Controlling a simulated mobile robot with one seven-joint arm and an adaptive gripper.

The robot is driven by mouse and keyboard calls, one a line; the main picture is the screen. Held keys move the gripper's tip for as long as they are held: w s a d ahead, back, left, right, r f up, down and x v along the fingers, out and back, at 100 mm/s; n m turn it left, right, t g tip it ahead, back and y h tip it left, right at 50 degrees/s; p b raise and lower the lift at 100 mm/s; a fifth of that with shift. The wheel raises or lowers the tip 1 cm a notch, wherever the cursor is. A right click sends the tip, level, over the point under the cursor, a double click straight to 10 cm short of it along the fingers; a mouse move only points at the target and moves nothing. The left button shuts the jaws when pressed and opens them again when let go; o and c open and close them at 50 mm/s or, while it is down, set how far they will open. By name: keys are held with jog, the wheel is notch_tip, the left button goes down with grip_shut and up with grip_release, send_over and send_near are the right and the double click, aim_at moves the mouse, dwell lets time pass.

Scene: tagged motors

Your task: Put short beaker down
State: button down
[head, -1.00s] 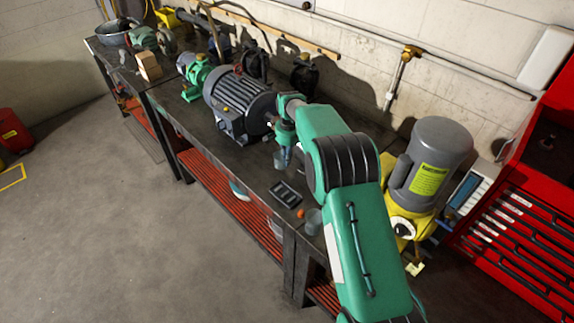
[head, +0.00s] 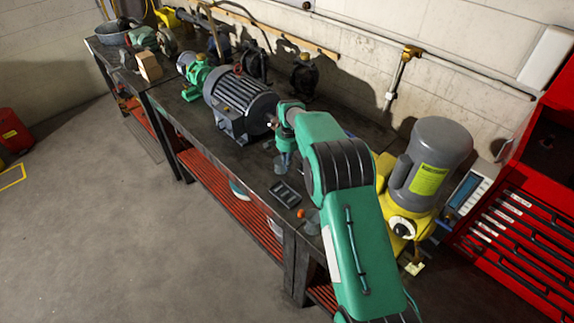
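A short clear beaker (head: 280,167) shows at the lower end of my gripper (head: 284,157), over the dark workbench in front of the large grey motor. My gripper points down. The fingers are too small and partly hidden, so I cannot tell whether they close on the beaker or whether its base touches the bench. A second clear beaker (head: 313,223) stands near the bench's front edge, partly beside my arm.
A dark tray (head: 285,193) and a small orange object (head: 300,213) lie on the workbench (head: 252,170). The grey motor (head: 240,100) stands to the left. A yellow-based grey motor (head: 432,160) and a red tool cabinet (head: 520,225) are to the right.

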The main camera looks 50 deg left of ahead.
jog(key=shift+f, duration=0.15)
jog(key=c, duration=2.3)
grip_release()
jog(key=shift+o, duration=0.2)
notch_tip(320, 180, up, 12)
jog(key=shift+d, duration=0.25)
jog(key=shift+w+r, duration=0.1)
jog(key=shift+r, duration=0.1)
